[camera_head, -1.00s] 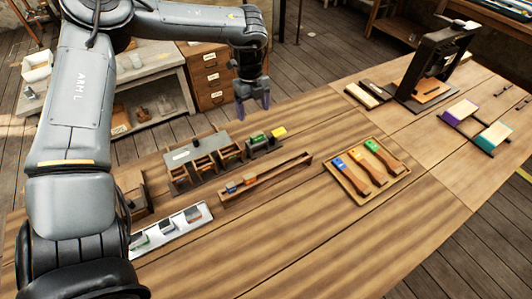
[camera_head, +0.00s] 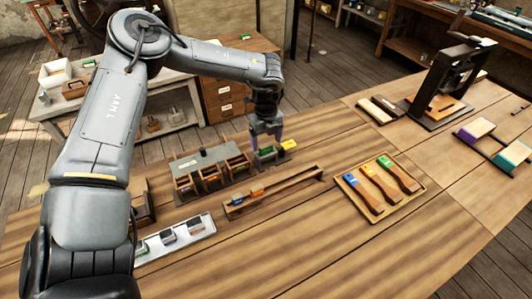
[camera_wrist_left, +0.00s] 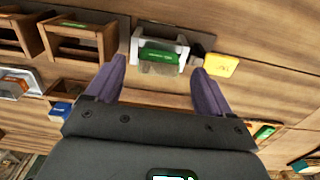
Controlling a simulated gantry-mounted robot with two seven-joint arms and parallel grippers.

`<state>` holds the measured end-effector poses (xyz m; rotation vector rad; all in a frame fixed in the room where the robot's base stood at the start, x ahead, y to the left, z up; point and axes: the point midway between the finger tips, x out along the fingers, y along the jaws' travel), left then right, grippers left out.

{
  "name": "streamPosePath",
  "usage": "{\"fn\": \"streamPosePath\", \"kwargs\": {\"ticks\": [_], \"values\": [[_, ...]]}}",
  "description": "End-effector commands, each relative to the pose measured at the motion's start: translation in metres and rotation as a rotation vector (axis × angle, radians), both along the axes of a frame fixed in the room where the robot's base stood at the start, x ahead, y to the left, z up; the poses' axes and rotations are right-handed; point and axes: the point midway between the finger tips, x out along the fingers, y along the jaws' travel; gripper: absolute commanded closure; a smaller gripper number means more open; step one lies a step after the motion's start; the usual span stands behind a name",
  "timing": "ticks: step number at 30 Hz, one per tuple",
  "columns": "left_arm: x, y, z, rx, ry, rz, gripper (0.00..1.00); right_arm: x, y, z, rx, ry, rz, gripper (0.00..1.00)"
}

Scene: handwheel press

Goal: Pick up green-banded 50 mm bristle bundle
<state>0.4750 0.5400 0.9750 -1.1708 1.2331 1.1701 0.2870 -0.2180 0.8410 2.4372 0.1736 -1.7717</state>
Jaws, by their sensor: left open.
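The green-banded bundle (camera_wrist_left: 158,52) sits in a pale grey holder (camera_wrist_left: 181,52) in the left wrist view, with a grey, bristle-like part beside its green band. In the head view the green bundle (camera_head: 266,151) shows small and partly covered, beside the compartment box. My left gripper (camera_head: 266,142) is open above it, pointing down. In the left wrist view the two purple fingers of my left gripper (camera_wrist_left: 160,82) are spread wide, with the bundle ahead between their tips and clear space on both sides. My right gripper is not in view.
A yellow block (camera_head: 289,144) sits right of the bundle. The compartment box (camera_head: 207,157) stands to its left. A long narrow wooden rack (camera_head: 290,187) holding small blocks lies in front. A tray (camera_head: 415,201) of brushes and the press (camera_head: 440,85) are farther right.

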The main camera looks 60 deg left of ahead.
Motion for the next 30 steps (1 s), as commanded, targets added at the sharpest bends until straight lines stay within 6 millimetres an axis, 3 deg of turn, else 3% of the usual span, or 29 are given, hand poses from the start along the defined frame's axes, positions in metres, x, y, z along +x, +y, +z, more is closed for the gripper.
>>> {"fn": "streamPosePath", "kwargs": {"ticks": [6, 16, 26, 30], "values": [[-0.002, 0.0, -0.025, 0.0, 0.002, 0.001, 0.18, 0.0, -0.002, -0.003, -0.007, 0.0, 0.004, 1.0], [-0.001, 0.0, -0.029, 0.0, 0.0, 0.002, 0.2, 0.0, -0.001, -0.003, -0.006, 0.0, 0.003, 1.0], [-0.001, 0.0, -0.029, 0.0, 0.0, 0.002, 0.7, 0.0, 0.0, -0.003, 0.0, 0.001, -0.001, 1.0], [-0.001, 0.0, -0.029, 0.0, 0.0, 0.001, 0.74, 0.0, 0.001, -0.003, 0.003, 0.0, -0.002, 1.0]]}}
